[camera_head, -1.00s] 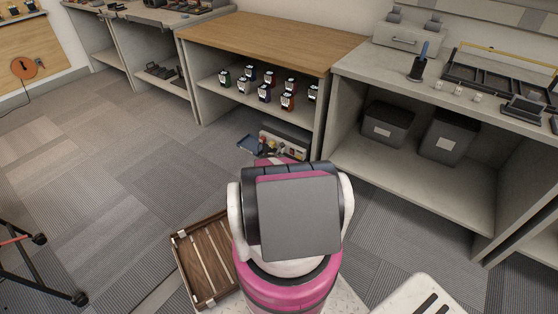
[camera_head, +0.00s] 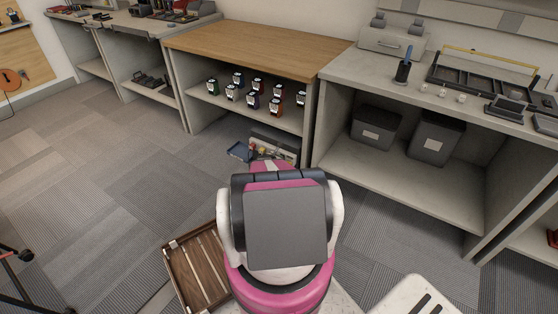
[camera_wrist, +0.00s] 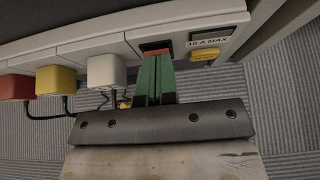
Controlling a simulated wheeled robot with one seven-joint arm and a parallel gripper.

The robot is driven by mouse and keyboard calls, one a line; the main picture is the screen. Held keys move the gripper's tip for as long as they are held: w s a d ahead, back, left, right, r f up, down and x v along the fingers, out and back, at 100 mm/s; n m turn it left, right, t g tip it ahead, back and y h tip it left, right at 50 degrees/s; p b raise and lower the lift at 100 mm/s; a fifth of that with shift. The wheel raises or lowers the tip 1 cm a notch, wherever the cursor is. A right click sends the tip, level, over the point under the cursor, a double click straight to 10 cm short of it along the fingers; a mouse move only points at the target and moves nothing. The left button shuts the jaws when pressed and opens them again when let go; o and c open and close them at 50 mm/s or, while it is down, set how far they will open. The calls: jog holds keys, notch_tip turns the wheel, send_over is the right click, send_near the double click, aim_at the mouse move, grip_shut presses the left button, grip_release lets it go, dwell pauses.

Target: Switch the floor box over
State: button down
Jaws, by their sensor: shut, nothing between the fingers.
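The floor box (camera_head: 286,147) sits on the floor under the wooden-topped bench, partly hidden behind my pink and white arm in the head view. In the wrist view the pale grey floor box (camera_wrist: 130,38) carries red, yellow and white plugs at the left. A dark switch (camera_wrist: 153,46) with a red part sits right of the white plug. My gripper (camera_wrist: 158,57) is shut, its green fingers side by side with tips at the switch's lower edge. I cannot tell whether they touch it. The fingers hide part of the switch. The gripper is hidden in the head view.
In the wrist view, a yellow piece (camera_wrist: 205,55) and a "10 A MAX" label (camera_wrist: 211,40) are right of the switch. Black cords hang below the plugs. A wooden crate (camera_head: 197,268) is beside my base. Open floor lies left.

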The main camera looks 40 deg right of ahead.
jog(key=shift+w+d+r, duration=0.1)
jog(key=shift+d+r, duration=0.05)
jog(key=shift+d, duration=0.15)
jog(key=shift+r, duration=0.1)
jog(key=shift+r, duration=0.75)
